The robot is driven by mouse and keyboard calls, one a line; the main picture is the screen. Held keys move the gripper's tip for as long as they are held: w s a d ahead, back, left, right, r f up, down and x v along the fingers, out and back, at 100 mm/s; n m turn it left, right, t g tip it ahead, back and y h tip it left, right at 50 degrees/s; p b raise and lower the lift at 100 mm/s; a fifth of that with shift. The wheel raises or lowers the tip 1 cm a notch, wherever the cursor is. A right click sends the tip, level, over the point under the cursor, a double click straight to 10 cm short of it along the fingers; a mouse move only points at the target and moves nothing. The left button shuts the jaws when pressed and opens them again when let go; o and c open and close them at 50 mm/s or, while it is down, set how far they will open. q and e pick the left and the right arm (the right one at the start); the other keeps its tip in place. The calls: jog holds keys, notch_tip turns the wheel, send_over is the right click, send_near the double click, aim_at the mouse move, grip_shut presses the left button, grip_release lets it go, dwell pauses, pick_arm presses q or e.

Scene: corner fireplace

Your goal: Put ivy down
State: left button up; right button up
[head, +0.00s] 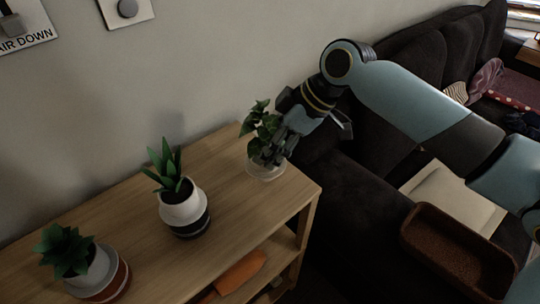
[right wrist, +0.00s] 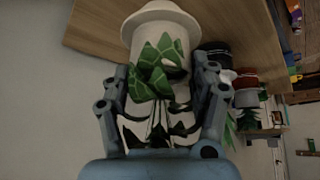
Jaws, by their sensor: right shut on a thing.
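The ivy (head: 260,122) has dark green leaves and a pale pot (head: 266,171). It is at the right end of the wooden shelf top (head: 228,203), and I cannot tell whether the pot's base touches the wood. My right gripper (head: 275,150) is shut on the ivy, reaching in from the right. In the right wrist view, the white pot (right wrist: 160,22) and the patterned leaves (right wrist: 152,72) sit between my two fingers. The fingers hide part of the plant. My left gripper is not in view.
A spiky plant in a white and black pot (head: 183,210) stands mid-shelf, and another plant in a white and terracotta pot (head: 98,276) stands at the left. Bare wood lies between them. A dark sofa (head: 365,205) is right of the shelf, with a brown tray (head: 455,250) nearby.

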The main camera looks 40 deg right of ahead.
jog(key=shift+f, duration=1.95)
jog(key=o, duration=1.3)
jog(key=shift+f, duration=0.1)
jog(key=shift+r, duration=0.2)
jog(key=v, duration=1.2)
jog(key=shift+f, duration=0.1)
